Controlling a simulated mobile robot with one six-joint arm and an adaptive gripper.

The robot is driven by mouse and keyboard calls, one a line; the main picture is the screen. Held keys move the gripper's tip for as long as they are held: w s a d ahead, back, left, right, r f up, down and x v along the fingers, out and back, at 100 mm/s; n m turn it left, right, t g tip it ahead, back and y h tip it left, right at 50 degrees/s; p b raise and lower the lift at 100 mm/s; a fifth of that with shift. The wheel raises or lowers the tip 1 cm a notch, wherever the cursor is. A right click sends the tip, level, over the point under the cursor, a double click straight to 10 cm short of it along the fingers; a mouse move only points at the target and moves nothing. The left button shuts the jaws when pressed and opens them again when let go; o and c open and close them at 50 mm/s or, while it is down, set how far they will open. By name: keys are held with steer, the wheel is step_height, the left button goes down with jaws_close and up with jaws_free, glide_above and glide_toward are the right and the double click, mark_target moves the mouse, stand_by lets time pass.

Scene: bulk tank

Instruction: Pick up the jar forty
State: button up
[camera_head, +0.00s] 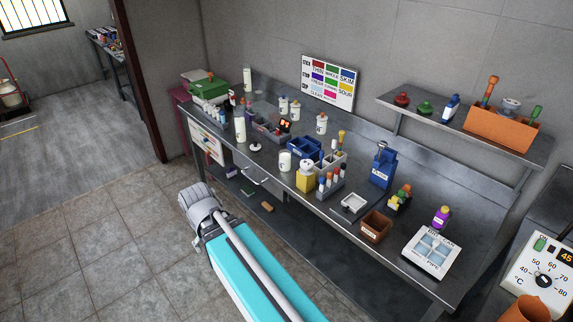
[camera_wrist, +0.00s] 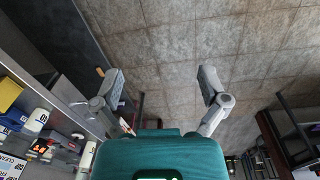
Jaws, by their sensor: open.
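Several white jars stand upright on the metal workbench (camera_head: 350,215) in the head view. One is near the front edge (camera_head: 285,161), one is tall at the left (camera_head: 240,130), one is against the wall (camera_head: 321,123), and a pair stands behind the red display (camera_head: 283,104). Their labels are too small to read, so I cannot tell which is jar forty. My gripper (camera_wrist: 160,83) is open and empty in the wrist view, with bare floor between its fingers. White jars show at the left edge of that view (camera_wrist: 37,121), apart from the fingers.
A shelf (camera_head: 430,108) overhangs the back right. The tiled floor before the bench is clear.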

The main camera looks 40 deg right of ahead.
steer(key=w+d+f+m+t+h+b, duration=0.1)
steer(key=w+d+f+m+h+b, duration=0.1)
steer(key=w+d+f+m+b, duration=0.3)
steer(key=m+t+h+b, duration=0.4)
steer(key=m+h+b, duration=0.5)
steer(key=b, duration=0.5)
glide_toward(281, 164)
steer(key=shift+s+a+f+n+h, duration=0.2)
steer(key=shift+a+n+h, duration=0.4)
steer(key=b+x, duration=0.2)
steer(key=x, duration=0.5)
steer(key=shift+w+d+f+b, duration=0.15)
steer(key=shift+w+f+b, duration=0.05)
steer(key=shift+b, duration=0.15)
steer(key=shift+w+d+f, duration=0.1)
steer(key=shift+d+f, duration=0.05)
steer(key=shift+d, duration=0.35)
